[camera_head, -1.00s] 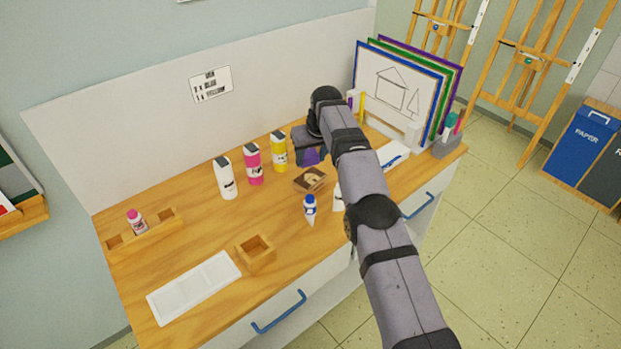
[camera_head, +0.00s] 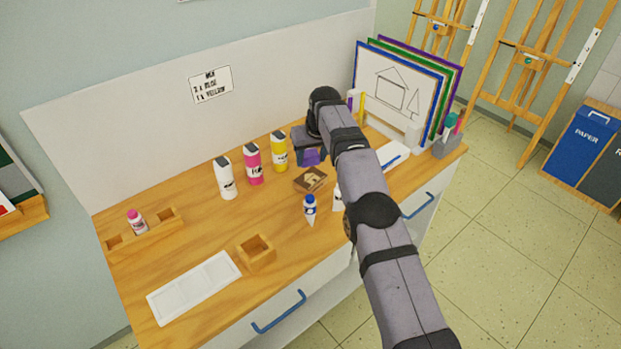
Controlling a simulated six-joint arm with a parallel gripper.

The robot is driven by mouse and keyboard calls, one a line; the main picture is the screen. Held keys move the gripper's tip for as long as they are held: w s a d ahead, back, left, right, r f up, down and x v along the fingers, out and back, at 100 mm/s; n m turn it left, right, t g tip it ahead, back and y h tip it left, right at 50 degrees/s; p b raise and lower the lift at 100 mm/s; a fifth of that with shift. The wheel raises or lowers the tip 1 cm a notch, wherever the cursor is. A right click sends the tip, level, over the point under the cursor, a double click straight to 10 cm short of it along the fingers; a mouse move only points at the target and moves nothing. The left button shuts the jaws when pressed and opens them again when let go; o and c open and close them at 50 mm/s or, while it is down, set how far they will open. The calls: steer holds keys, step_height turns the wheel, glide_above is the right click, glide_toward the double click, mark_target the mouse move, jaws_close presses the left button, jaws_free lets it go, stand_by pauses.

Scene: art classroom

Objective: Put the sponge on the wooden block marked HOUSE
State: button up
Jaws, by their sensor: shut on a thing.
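My gripper (camera_head: 309,147) is at the back of the wooden desk, in front of the white back panel. It is shut on a small purple thing, which looks like the sponge (camera_head: 311,157); the fingers hide part of it. A brown wooden block (camera_head: 310,180) with a dark and pale marking on top lies just in front of the sponge. The marking is too small to read, so I cannot tell if it says HOUSE. The sponge shows just behind the block; I cannot tell its height above the desk.
White (camera_head: 225,178), pink (camera_head: 253,164) and yellow (camera_head: 279,152) bottles stand left of the block. An open wooden box (camera_head: 256,251) and white tray (camera_head: 195,287) lie front left. Framed boards (camera_head: 398,88) stand back right.

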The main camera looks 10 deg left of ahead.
steer(key=p, duration=0.1)
glide_toward(310, 188)
steer(key=shift+x, duration=2.4)
steer(key=shift+a+f, duration=0.1)
steer(key=shift+f, duration=0.05)
steer(key=shift+f, duration=0.1)
steer(key=o, duration=1)
steer(key=b+v, duration=0.2)
steer(key=v, duration=1)
steer(key=shift+s+r+b, duration=0.1)
steer(key=shift+r+b, duration=0.1)
steer(key=shift+b, duration=0.2)
